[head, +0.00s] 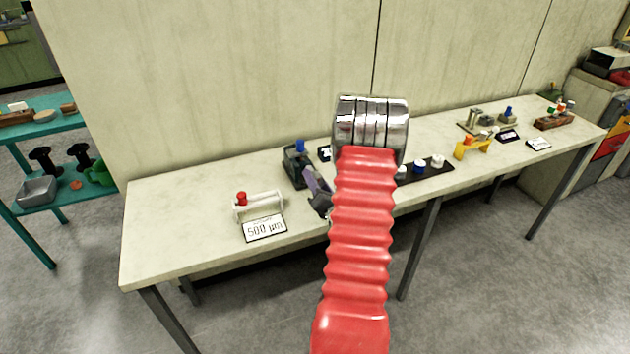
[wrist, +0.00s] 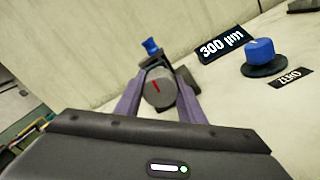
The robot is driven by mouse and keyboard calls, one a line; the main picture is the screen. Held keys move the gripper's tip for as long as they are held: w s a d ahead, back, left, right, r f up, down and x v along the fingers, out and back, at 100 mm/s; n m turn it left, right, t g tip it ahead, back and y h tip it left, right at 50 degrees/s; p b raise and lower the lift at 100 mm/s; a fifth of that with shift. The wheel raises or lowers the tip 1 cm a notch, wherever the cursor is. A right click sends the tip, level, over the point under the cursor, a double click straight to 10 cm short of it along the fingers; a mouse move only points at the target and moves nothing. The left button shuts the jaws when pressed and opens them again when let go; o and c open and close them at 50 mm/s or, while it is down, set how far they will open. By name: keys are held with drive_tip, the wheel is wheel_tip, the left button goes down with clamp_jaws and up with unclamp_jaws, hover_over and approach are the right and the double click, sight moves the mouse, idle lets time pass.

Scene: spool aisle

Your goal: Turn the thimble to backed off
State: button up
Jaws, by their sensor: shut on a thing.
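The thimble (wrist: 158,92) is a grey round knob with a red line on its face. In the wrist view the line points up and slightly left. My gripper (wrist: 161,84) is shut on the thimble, with one purple finger on each side. Behind it is a dark body with a blue knob (wrist: 151,46) on top. In the head view this dark device (head: 297,166) stands on the bench with its blue knob (head: 300,146), and my purple gripper (head: 317,182) reaches its right side. The thimble is hidden there.
A "300 μm" sign (wrist: 221,44), a blue dial (wrist: 260,51) and a "ZERO" label (wrist: 290,78) lie right of the thimble. On the bench (head: 180,215), a white frame with a red knob (head: 241,198) and a "500 μm" sign (head: 264,228) stand left. A yellow stand (head: 466,150) is farther right.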

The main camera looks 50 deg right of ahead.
drive_tip(key=shift+a+f, duration=0.2)
drive_tip(key=shift+f, duration=0.05)
drive_tip(key=o, duration=1)
drive_tip(key=shift+d+r, duration=0.15)
drive_tip(key=shift+o, duration=0.2)
drive_tip(key=shift+s, duration=0.1)
drive_tip(key=v, duration=1.3)
drive_tip(key=shift+s+a, duration=0.2)
